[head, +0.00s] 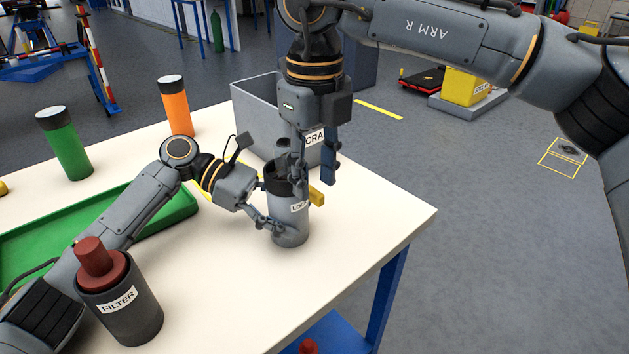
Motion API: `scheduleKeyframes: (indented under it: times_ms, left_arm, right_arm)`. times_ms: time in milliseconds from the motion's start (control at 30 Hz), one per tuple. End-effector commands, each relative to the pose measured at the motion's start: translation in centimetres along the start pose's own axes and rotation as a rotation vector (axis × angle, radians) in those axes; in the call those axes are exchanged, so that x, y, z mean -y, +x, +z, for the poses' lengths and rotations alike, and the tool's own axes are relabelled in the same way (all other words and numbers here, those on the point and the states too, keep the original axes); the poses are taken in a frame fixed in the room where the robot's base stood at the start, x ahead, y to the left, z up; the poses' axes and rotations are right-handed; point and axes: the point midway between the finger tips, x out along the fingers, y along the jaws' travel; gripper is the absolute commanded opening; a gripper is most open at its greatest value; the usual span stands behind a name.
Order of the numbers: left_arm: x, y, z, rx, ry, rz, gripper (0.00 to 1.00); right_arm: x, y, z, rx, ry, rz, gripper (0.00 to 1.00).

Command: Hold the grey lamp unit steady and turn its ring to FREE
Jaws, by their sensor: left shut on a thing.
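The grey lamp unit (290,236) stands upright on the white table near its right corner. Its top is dark, and a partly covered white label on its side starts with "LOC". A yellow piece (317,194) shows just right of it; I cannot tell whether it belongs to the unit. My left gripper (268,218) is shut on the lamp unit from the left, low on its body. My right gripper (314,186) points down from above, fingers apart. One finger overlaps the unit's top in the picture, the other hangs right of it. Contact there is unclear.
A grey crate (252,112) stands behind the unit. A green tray (178,213) lies left, partly behind my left arm. A dark "FILTER" canister (133,318) with a red top is in front. Green (66,148) and orange (175,109) cylinders stand at the back left. The table's right front is clear.

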Motion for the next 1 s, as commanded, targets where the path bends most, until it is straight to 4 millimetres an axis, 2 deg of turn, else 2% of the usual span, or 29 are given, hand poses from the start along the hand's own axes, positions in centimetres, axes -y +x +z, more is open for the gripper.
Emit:
scheduleKeyframes:
  times_ms: [200, 467, 500, 667, 1000]
  left_arm:
    - [0.0, 0.0, -0.1, -0.001, -0.001, 0.000, 0.21]
    - [0.0, 0.0, -0.1, -0.001, -0.001, 0.000, 0.21]
    - [0.0, 0.0, -0.1, -0.001, -0.001, 0.000, 0.21]
    - [0.0, 0.0, -0.1, -0.001, -0.001, 0.000, 0.21]
    - [0.0, 0.0, -0.1, -0.001, -0.001, 0.000, 0.21]
  right_arm:
    - [0.0, 1.7, 0.0, -0.001, -0.001, 0.000, 0.36]
    - [0.0, 1.9, 0.0, 0.000, -0.001, 0.000, 0.36]
    - [0.0, 1.9, 0.0, 0.000, -0.001, 0.000, 0.34]
    - [0.0, 1.9, 0.0, 0.000, -0.001, 0.000, 0.01]
    - [0.0, 1.9, 0.0, 0.000, -0.003, 0.000, 0.00]
